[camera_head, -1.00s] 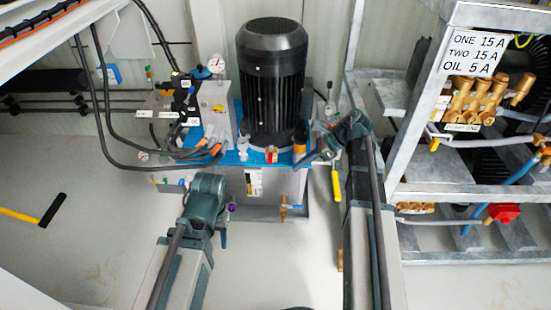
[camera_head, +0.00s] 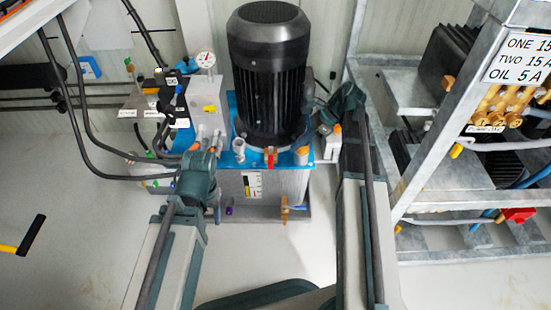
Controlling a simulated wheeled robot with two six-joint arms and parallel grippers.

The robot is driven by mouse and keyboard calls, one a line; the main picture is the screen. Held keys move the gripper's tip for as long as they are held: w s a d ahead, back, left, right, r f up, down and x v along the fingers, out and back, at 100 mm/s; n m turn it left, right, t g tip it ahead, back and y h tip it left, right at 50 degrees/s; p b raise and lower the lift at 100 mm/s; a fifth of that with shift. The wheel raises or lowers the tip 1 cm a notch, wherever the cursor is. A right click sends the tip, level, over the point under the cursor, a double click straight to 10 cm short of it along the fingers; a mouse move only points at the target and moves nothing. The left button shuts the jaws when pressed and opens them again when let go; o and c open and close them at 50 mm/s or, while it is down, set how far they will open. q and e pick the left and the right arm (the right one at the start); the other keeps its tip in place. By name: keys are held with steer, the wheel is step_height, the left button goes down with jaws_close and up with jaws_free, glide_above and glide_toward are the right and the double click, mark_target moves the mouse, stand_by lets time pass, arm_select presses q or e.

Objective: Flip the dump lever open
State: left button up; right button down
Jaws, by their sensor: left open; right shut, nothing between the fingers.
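The pump unit has a black motor (camera_head: 268,80) on a blue-topped tank (camera_head: 238,150), with a valve block (camera_head: 175,105) and a pressure gauge (camera_head: 205,59) to its left. A small red handle (camera_head: 271,158) sits at the front of the tank top. I cannot tell which part is the dump lever. My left gripper (camera_head: 216,205) is at the tank's front left, mostly hidden by its own wrist; its jaws are open. My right gripper (camera_head: 308,132) is beside the motor's right side, partly hidden by its wrist, shut and empty.
Black hoses (camera_head: 75,130) loop down at the left to the valve block. A galvanized frame (camera_head: 425,150) with brass-headed pumps (camera_head: 505,104) and a label plate (camera_head: 525,57) fills the right. The floor between is clear.

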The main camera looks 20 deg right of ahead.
mark_target(271, 158)
arm_select(q)
step_height(271, 158, down, 8)
steer(key=b, duration=0.7)
steer(key=shift+r+b, duration=0.2)
steer(key=shift+b, duration=0.1)
arm_select(e)
steer(key=x, duration=1)
